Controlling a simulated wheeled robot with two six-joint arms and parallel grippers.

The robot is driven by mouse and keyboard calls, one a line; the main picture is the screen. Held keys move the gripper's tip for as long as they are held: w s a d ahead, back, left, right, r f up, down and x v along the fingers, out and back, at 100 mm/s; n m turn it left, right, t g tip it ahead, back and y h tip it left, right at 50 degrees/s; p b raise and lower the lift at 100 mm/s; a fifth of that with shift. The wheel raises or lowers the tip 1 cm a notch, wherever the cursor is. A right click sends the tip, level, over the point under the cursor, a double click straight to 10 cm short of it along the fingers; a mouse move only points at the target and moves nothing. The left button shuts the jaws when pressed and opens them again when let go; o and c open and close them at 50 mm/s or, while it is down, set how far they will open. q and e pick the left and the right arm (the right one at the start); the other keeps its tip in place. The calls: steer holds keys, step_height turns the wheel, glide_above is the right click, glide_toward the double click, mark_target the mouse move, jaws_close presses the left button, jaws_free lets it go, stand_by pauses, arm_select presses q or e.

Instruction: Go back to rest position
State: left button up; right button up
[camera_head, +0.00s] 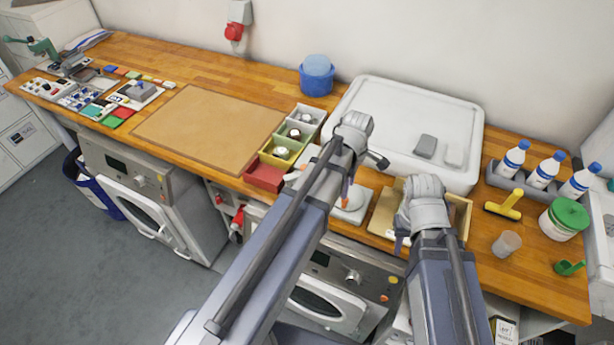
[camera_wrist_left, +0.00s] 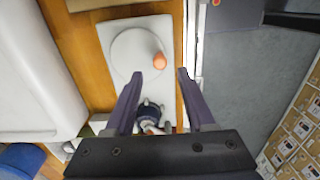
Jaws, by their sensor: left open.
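My left gripper (camera_wrist_left: 159,74) is open in the left wrist view, its two dark fingers apart with nothing held between them. It is over a white board with a round disc (camera_wrist_left: 128,52) and an orange-tipped handle (camera_wrist_left: 159,61).
Small coloured bins (camera_head: 264,177) are left of my left arm. Bottles (camera_head: 543,170), a yellow-handled tool (camera_head: 504,205), a cup (camera_head: 506,244) and a green-lidded tub (camera_head: 563,219) stand at right. The brown mat (camera_head: 208,128) is clear.

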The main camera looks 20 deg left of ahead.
arm_select(q)
steer(key=s+d+f+m+b, duration=0.2)
steer(key=s+m, duration=0.4)
steer(key=m, duration=0.4)
steer(key=s+d+f+m+y+b, duration=0.1)
steer(key=s+d+f+m+b, duration=0.2)
steer(key=m, duration=0.8)
steer(key=s+d, duration=0.2)
steer(key=s, duration=0.2)
steer(key=shift+s+d, duration=0.2)
steer(key=shift+d, duration=0.05)
steer(key=shift+f, duration=0.1)
stand_by(0.3)
